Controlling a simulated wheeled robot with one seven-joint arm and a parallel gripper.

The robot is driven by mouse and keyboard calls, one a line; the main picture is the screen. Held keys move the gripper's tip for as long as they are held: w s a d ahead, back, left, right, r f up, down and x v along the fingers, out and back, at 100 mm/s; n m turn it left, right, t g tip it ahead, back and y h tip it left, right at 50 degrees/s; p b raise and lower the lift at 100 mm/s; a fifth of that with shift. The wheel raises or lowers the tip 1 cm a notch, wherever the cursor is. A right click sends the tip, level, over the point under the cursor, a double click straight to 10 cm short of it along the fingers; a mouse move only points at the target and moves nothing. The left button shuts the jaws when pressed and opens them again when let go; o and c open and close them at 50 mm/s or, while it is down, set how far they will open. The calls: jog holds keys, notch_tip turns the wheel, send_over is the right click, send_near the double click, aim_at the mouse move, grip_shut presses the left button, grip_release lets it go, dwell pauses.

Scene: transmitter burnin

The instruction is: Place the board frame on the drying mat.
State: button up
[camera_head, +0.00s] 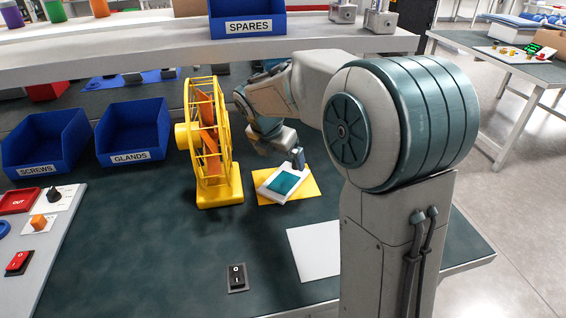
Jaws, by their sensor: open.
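The board frame (269,189) is a white tray-like frame with a teal panel inside. It lies tilted in angle on a yellow square mat (307,190), which looks like the drying mat, with its far right corner by my gripper. My gripper (298,160) points down at the frame's far right edge. Its jaws are open; whether a finger touches the frame cannot be told. My arm hides part of the area behind it.
A yellow fan (209,140) stands just left of the mat. A white sheet (314,250) and a black rocker switch (237,277) lie nearer. Blue bins marked SCREWS (40,150) and GLANDS (133,135) stand left. A shelf with a SPARES bin (248,22) crosses above.

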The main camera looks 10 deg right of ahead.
jog(key=s+m+y, duration=0.1)
jog(key=s+m, duration=0.7)
jog(key=s+d+f+m+g+y, duration=0.1)
jog(key=s+m, duration=0.7)
jog(key=m, duration=0.1)
jog(key=s+d+f+m+y, duration=0.1)
jog(key=s+m, duration=0.8)
jog(key=shift+d, duration=0.2)
jog(key=shift+s+a+f+m, duration=0.15)
jog(key=shift+s+f+m, duration=0.1)
jog(key=shift+s+m, duration=0.3)
jog(key=shift+w, duration=0.15)
